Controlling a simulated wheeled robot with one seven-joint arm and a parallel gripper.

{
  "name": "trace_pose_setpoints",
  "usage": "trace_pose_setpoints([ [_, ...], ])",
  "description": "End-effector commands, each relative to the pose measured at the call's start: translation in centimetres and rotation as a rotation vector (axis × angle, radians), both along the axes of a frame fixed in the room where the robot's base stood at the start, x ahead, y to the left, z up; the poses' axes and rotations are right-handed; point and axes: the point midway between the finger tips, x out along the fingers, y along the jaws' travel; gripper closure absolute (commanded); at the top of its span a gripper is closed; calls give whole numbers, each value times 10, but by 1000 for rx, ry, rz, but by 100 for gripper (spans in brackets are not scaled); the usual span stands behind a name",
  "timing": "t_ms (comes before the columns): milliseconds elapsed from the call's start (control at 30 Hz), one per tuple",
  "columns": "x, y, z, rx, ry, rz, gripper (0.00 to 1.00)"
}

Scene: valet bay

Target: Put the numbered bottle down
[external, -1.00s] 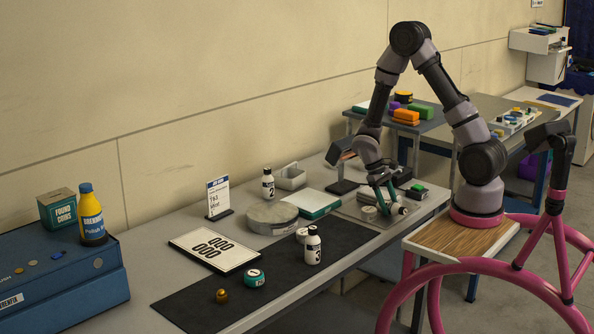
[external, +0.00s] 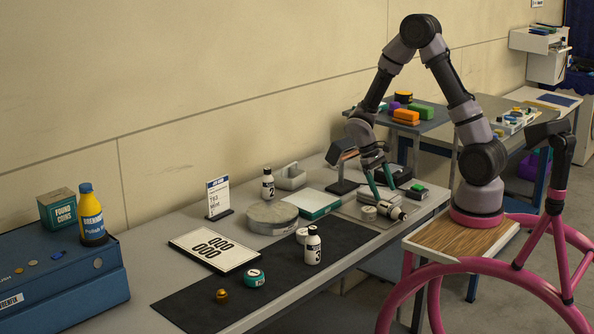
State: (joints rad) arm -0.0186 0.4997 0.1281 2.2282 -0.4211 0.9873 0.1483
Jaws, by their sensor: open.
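A small white bottle with a dark cap (external: 396,212) appears to lie on its side at the front of the grey tray (external: 350,213); its number cannot be read. My gripper (external: 382,192) is open just above and behind it, apart from it as far as I can tell. A white bottle numbered 3 (external: 313,248) stands upright on the black mat (external: 205,306). A white bottle numbered 2 (external: 268,186) stands upright at the back, near the wall.
A white round piece (external: 369,213) sits beside the lying bottle. A round grey disc (external: 272,217), a teal-edged pad (external: 312,203), a teal tin (external: 253,279) and a small amber item (external: 222,296) are on the bench. A sign (external: 218,198) stands at the back. The mat's middle is mostly clear.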

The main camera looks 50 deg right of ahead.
Motion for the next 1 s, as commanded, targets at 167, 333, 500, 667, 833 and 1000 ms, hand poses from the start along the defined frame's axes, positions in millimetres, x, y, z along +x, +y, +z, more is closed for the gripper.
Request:
trace_pose_setpoints([
  [167,15,4,33,0,-4,1,14],
  [333,22,6,50,0,-1,0,14],
  [500,24,7,56,1,-4,0,14],
  [667,22,7,84,18,-80,-22,14],
  [833,12,6,147,65,-270,-73,14],
  [1000,-10,6,206,127,-476,-126,14],
])
